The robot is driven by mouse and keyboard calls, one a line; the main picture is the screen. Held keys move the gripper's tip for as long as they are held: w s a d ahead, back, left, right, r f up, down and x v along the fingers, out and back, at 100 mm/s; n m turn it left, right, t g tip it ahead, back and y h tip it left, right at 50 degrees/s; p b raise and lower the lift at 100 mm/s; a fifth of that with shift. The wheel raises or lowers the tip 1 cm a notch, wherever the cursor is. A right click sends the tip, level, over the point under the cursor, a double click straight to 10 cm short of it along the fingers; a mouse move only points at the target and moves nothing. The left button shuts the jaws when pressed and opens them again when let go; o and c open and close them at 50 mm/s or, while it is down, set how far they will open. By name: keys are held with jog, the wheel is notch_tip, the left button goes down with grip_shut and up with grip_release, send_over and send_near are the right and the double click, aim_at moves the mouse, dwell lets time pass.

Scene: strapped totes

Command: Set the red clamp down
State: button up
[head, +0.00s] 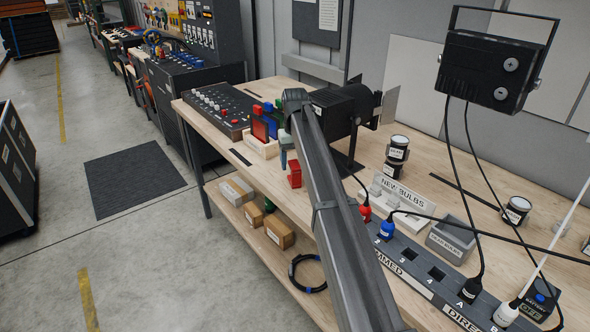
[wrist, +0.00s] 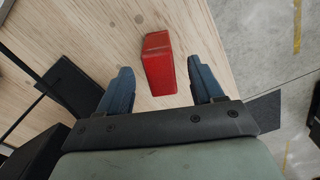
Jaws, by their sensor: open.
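The red clamp (head: 294,175) looks like a small red block near the front edge of the wooden bench. In the wrist view the red clamp (wrist: 158,66) appears to stand on the bare wood, between and just beyond my fingertips. My gripper (wrist: 160,78) is open, with a visible gap between each finger and the clamp. In the head view my gripper (head: 288,153) is just above and behind the clamp, partly hidden by my arm. The clamp's underside is hidden, so its contact with the wood is not fully visible.
A pale rack (head: 262,147) with red, blue and green pieces stands behind the clamp. A black lamp (head: 343,105) stands to its right. A grey socket strip (head: 420,270) with plugged cables runs along the front right. The bench's front edge is close to the clamp.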

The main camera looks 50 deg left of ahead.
notch_tip(320, 180, up, 8)
jog(key=shift+r, duration=0.15)
dwell(0.7)
